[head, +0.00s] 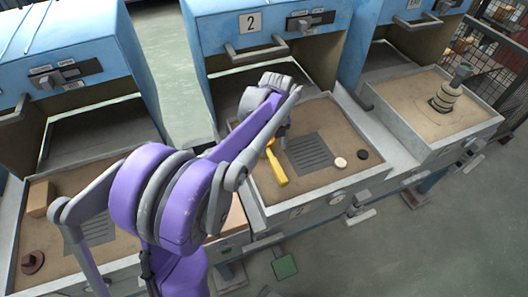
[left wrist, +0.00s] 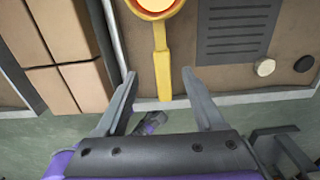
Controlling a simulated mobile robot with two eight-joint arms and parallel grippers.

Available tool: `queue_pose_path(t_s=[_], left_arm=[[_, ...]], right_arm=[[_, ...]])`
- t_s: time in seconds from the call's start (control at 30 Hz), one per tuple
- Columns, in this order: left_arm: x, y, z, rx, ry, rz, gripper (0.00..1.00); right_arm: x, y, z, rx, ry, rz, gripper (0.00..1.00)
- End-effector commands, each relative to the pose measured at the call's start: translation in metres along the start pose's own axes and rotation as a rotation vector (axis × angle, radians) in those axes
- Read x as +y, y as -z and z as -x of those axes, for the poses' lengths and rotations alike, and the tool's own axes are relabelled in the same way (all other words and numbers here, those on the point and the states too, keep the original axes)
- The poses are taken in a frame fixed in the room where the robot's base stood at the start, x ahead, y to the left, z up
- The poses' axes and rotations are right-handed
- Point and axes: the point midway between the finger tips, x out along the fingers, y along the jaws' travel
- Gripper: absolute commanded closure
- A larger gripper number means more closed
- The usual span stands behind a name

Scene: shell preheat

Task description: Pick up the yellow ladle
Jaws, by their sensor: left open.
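The yellow ladle (head: 277,165) lies on the sandy tray top of the middle station, beside a dark slotted grate. In the left wrist view the ladle (left wrist: 161,68) shows its handle pointing toward me, with its round bowl partly cut off at the top edge. My left gripper (left wrist: 160,82) is open, its two fingers apart on either side of the handle's line; I cannot tell the height gap. In the head view my left gripper (head: 283,130) is over the tray near the ladle, and my arm hides the bowl. My right gripper is not in view.
The dark grate (head: 309,153), a white knob (head: 340,162) and a black knob (head: 362,155) are right of the ladle. Cardboard boxes (left wrist: 68,55) stand left of the tray. A blue machine marked 2 (head: 262,22) rises behind. A stacked part (head: 447,97) stands on the right tray.

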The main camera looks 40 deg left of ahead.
Motion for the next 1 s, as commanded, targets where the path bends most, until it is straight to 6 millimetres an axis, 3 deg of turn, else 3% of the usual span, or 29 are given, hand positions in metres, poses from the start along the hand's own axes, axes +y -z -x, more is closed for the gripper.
queue_pose_path(t_s=[0.2, 0.43, 0.7, 1.0], left_arm=[[0.000, 0.000, -0.035, 0.000, 0.000, -0.001, 0.30], [-0.001, -0.001, -0.053, -0.001, 0.001, 0.001, 0.30], [-0.004, -0.004, -0.091, -0.001, 0.001, 0.001, 0.30], [-0.004, -0.004, -0.097, -0.001, 0.001, 0.001, 0.30]], right_arm=[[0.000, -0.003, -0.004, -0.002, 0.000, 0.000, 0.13], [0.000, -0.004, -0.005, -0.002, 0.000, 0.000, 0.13], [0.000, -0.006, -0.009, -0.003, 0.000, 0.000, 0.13], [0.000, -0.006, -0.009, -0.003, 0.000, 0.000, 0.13]])
